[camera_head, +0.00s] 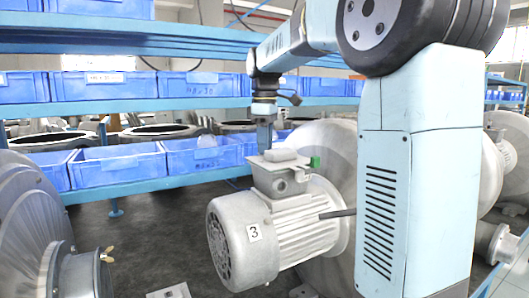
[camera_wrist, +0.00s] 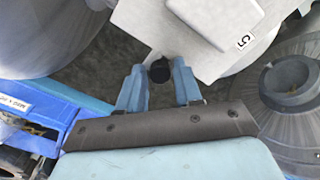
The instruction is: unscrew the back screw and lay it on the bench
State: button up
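A grey motor (camera_head: 275,235) with a "3" label stands on the bench, with a pale terminal box (camera_head: 282,180) on top. A green piece (camera_head: 315,162) shows at the box's right side. My gripper (camera_head: 264,140) points down at the back left of the box. In the wrist view, the two blue fingers of my gripper (camera_wrist: 160,83) stand on either side of a dark round piece (camera_wrist: 159,70), probably the back screw, at the edge of the pale box top (camera_wrist: 165,30). I cannot tell whether the fingers press on it. In the head view this piece is hidden.
The dark bench top (camera_head: 150,235) is clear left of the motor. Blue bins (camera_head: 118,167) stand on a blue rack behind. A large grey blower housing (camera_head: 30,225) is at the left, and a round housing (camera_head: 340,150) is behind the motor.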

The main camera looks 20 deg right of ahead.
jog(key=m, duration=0.9)
grip_shut()
jog(key=n, duration=1.8)
jog(key=shift+n, duration=0.3)
jog(key=n, duration=0.6)
jog(key=shift+d, duration=0.1)
